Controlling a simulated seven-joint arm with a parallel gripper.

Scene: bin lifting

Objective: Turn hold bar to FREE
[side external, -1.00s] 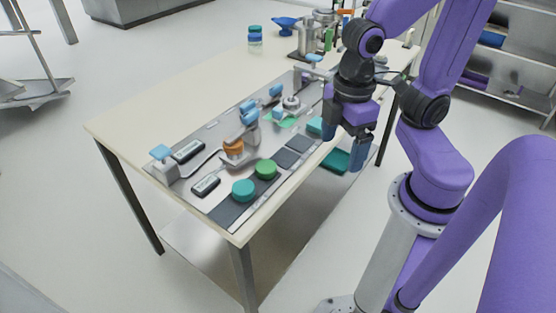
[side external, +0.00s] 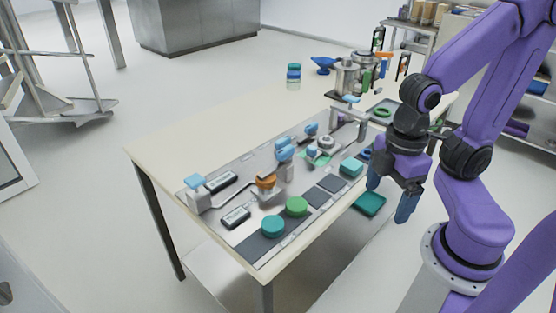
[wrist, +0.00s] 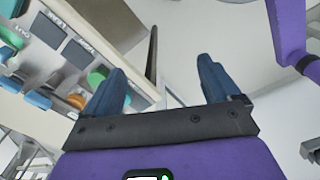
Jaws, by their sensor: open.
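A grey panel (side external: 232,205) on the table carries several blue-handled fixtures: one at the front left (side external: 195,183), a pair in the middle (side external: 285,149) by an orange knob (side external: 266,181), and one on a bracket at the back (side external: 350,100). I cannot tell which is the hold bar, and no FREE mark is legible. My gripper (side external: 388,203) is open and empty, pointing down off the table's right edge, apart from the panel. In the wrist view, its two blue fingers (wrist: 160,65) are spread, with the panel at the left.
A teal button (side external: 273,226) and a green button (side external: 297,206) sit on the panel's near side. Metal vessels (side external: 347,78) stand at the back. The table's left half (side external: 200,140) is bare.

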